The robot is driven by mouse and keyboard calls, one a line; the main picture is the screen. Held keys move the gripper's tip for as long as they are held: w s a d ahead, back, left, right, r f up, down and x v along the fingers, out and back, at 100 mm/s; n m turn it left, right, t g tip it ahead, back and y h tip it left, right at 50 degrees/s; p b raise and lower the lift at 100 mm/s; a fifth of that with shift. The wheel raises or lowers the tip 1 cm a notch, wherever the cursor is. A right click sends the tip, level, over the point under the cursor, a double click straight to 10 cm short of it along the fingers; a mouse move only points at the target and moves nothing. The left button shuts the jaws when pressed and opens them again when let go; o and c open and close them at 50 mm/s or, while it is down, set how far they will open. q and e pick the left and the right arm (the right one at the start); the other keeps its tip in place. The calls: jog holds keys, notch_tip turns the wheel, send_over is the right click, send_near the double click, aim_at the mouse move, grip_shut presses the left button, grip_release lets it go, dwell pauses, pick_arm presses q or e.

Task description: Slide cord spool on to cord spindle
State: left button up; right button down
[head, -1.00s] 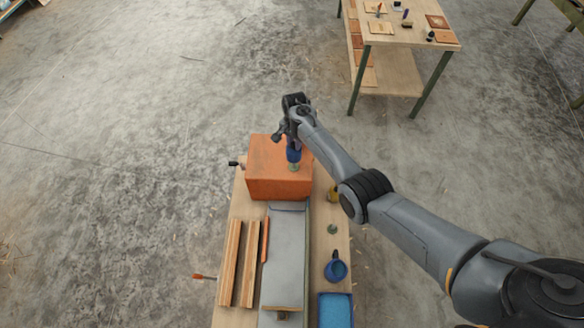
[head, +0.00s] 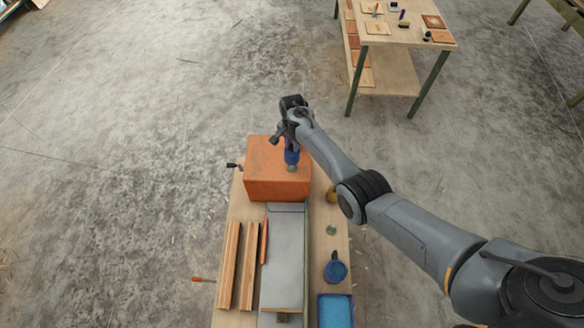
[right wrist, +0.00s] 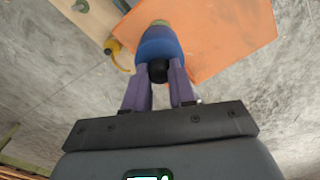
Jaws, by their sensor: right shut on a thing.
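The blue cord spool (head: 292,157) is upright over the top of the orange box (head: 265,182), towards its right side. A small greenish part (head: 293,169) shows just below it; I cannot tell whether this is the cord spindle or the spool's lower end. My right gripper (head: 292,144) is shut on the spool's upper end. The right wrist view shows the spool (right wrist: 158,43) ahead of the two fingers, with a black knob (right wrist: 158,70) between them. Whether the spool sits around a spindle is hidden. My left gripper is out of view.
A grey metal bed (head: 285,255) runs forward from the orange box on a wooden bench. Wooden strips (head: 229,265) lie to its left. Another table (head: 400,75) stands behind on open floor.

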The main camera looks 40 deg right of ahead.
aim_at(292, 151)
jog(key=shift+f+b, duration=0.5)
jog(key=shift+f, duration=0.15)
jog(key=shift+f+b, duration=0.9)
jog(key=shift+f, duration=0.15)
jog(key=shift+f+b, duration=0.6)
jog(key=shift+f, duration=0.1)
jog(key=shift+f+b, duration=0.65)
jog(key=shift+f, duration=0.15)
jog(key=c, duration=0.9)
grip_release()
jog(key=shift+f, duration=0.1)
jog(key=shift+o, duration=0.2)
